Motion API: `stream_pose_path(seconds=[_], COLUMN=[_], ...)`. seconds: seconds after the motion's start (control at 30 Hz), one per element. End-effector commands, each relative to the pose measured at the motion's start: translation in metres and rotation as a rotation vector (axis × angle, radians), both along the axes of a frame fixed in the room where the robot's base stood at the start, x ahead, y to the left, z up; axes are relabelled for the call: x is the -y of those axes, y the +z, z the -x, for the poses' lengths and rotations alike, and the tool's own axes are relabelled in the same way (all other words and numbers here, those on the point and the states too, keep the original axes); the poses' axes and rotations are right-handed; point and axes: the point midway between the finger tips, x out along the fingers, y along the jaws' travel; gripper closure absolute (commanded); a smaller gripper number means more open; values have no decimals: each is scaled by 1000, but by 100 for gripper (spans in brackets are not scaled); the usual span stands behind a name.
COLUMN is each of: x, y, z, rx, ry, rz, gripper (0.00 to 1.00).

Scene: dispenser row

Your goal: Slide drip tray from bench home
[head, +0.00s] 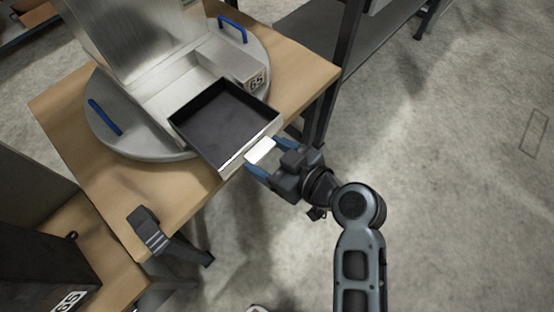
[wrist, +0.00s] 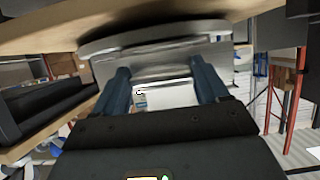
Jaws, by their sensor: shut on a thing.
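The drip tray (head: 222,122) is a shallow black tray with a light metal front, seen in the head view. It sits partly out of a metal dispenser (head: 185,80) on a round grey turntable, its front reaching past the turntable rim toward my arm. My gripper (head: 262,157) is at the tray's front, its blue fingers shut on a pale handle piece there. In the wrist view my gripper (wrist: 168,88) shows its two blue fingers on either side of the pale handle (wrist: 167,95). The tray's inside is hidden in the wrist view.
The round turntable (head: 108,140) with blue handles rests on a wooden bench (head: 55,105). A small dark clamp-like block (head: 147,228) is at the bench's front corner. A dark box (head: 45,255) stands lower left. Open concrete floor (head: 450,180) lies to the right.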

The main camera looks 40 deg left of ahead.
Motion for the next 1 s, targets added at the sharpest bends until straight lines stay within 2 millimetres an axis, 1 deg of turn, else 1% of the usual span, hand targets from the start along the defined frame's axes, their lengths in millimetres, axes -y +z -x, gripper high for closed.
stream_pose_path(seconds=[0.1, 0.7, 1.0], x=[-10, -52, -66], y=[0, -3, -3], z=[-1, -4, -6], rx=[3, 3, 1], ry=[1, 1, 0], rz=[-4, -3, -4], gripper=[99, 99, 99])
